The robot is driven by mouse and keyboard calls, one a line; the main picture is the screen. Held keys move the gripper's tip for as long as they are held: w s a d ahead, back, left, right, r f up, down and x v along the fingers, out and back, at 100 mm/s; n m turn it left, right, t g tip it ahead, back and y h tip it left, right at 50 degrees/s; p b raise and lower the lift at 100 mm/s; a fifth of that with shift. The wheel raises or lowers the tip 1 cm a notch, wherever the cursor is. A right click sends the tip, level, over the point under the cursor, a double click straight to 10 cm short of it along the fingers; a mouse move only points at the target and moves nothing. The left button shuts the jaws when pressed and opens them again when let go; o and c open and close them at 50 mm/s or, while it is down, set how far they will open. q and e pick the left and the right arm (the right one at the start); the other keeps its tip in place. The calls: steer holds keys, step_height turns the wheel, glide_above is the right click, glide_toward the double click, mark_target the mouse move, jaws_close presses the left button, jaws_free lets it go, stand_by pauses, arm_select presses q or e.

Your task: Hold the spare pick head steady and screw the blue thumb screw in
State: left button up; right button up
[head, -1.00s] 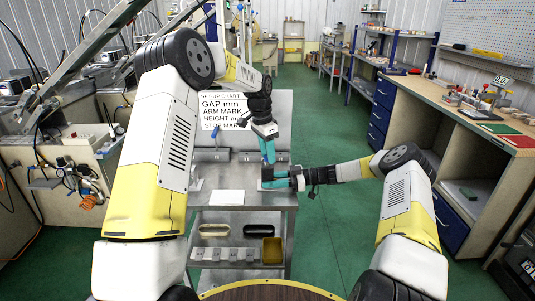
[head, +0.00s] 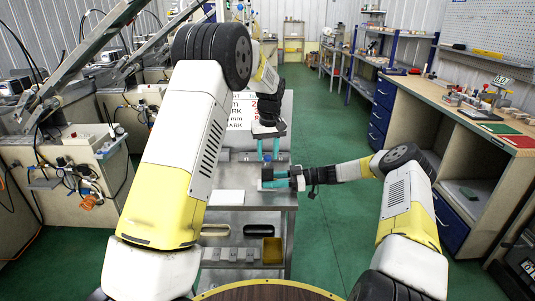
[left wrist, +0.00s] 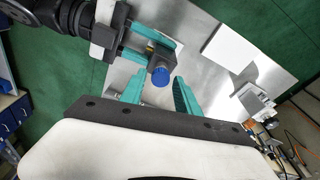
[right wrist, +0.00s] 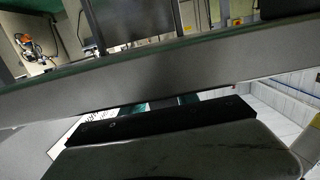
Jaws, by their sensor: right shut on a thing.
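The spare pick head (left wrist: 161,56), a small dark block, is held over the steel table between the teal fingers of my right gripper (head: 277,179). The blue thumb screw (left wrist: 161,76) stands at the block, its round head facing the left wrist camera. How deep it sits cannot be told. My left gripper (head: 267,149) is open above the block, pointing down. In the left wrist view its teal fingers (left wrist: 157,96) lie apart, one to each side of the screw head, not visibly touching it. The right wrist view does not clearly show the block or screw.
The steel table (head: 245,170) carries a white card (head: 229,196) left of the block. A set-up chart (head: 240,112) stands behind, partly hidden by my left arm. A yellow bin (head: 272,250) sits on the lower shelf. The green floor right of the table is clear.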

arm_select(q)
steer(key=n, duration=0.3)
steer(key=n+y, duration=0.1)
steer(key=n, duration=0.3)
steer(key=shift+g, duration=0.3)
steer(key=n, duration=0.5)
steer(key=shift+n+g, duration=0.4)
steer(key=shift+c, duration=0.2)
jaws_close()
steer(key=m, duration=0.4)
steer(key=shift+t, duration=0.3)
steer(key=m, duration=0.3)
steer(key=shift+m, duration=0.4)
steer(key=m, duration=0.3)
steer(key=shift+t+h, duration=0.3)
steer(key=shift+h, duration=0.1)
steer(key=m, duration=0.4)
steer(key=shift+m+h, duration=0.3)
steer(key=shift+o, duration=1.4)
jaws_free()
